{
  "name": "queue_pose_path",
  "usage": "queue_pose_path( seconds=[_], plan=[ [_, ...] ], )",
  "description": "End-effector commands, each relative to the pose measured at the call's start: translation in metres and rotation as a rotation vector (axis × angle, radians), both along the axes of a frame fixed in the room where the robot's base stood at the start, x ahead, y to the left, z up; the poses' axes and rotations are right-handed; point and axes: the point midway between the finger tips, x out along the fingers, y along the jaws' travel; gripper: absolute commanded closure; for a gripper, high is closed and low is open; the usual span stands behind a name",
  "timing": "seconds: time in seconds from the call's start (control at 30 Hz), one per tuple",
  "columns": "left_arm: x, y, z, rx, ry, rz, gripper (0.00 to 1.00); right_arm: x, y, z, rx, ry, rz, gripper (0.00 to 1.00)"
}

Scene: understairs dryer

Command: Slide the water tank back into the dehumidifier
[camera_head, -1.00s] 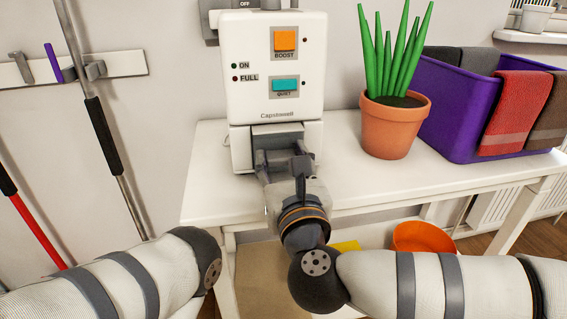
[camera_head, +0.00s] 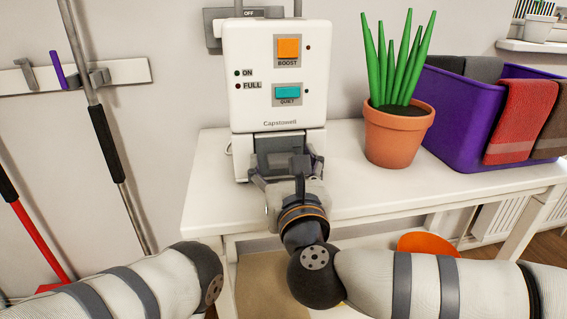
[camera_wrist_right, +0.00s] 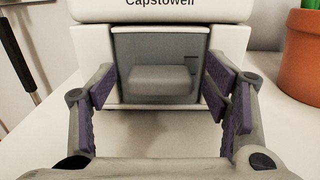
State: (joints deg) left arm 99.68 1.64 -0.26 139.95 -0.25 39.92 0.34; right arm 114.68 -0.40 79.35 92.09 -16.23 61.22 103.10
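The white dehumidifier (camera_head: 278,80) stands upright on the white table. Its grey water tank (camera_head: 278,150) sits in the opening at the base, below the "Capstowell" label. In the right wrist view the tank (camera_wrist_right: 160,50) shows a smoky grey front with a lighter block-shaped grip (camera_wrist_right: 160,78), and the front lies within the opening. My right gripper (camera_head: 286,172) is in front of the tank, its fingers spread wide. In the wrist view the gripper (camera_wrist_right: 160,95) has a purple-padded finger on each side, with nothing between the pads. My left gripper is out of view; only its arm shows.
A potted plant (camera_head: 395,130) and a purple bin (camera_head: 455,110) with towels stand right of the dehumidifier. The table (camera_head: 350,195) is clear around its base. An orange bowl (camera_head: 428,243) is lower, below the table. Long-handled tools hang at left.

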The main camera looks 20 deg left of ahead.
Motion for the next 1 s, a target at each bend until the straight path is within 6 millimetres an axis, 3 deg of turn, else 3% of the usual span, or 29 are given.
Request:
queue_pose_path(
  seconds=[0.23, 0.5, 0.67, 1.0],
  plan=[
    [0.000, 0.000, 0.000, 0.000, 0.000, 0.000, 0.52, -0.009, -0.006, -0.002, -0.001, 0.003, 0.002, 0.30],
    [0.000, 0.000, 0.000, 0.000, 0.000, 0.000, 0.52, -0.068, -0.045, -0.004, 0.000, 0.004, 0.003, 0.30],
    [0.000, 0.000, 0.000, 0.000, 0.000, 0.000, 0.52, -0.093, -0.061, -0.005, -0.001, 0.002, 0.002, 0.30],
    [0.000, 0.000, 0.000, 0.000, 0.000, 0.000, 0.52, -0.100, -0.067, -0.005, -0.001, 0.001, -0.001, 0.30]
  ],
)
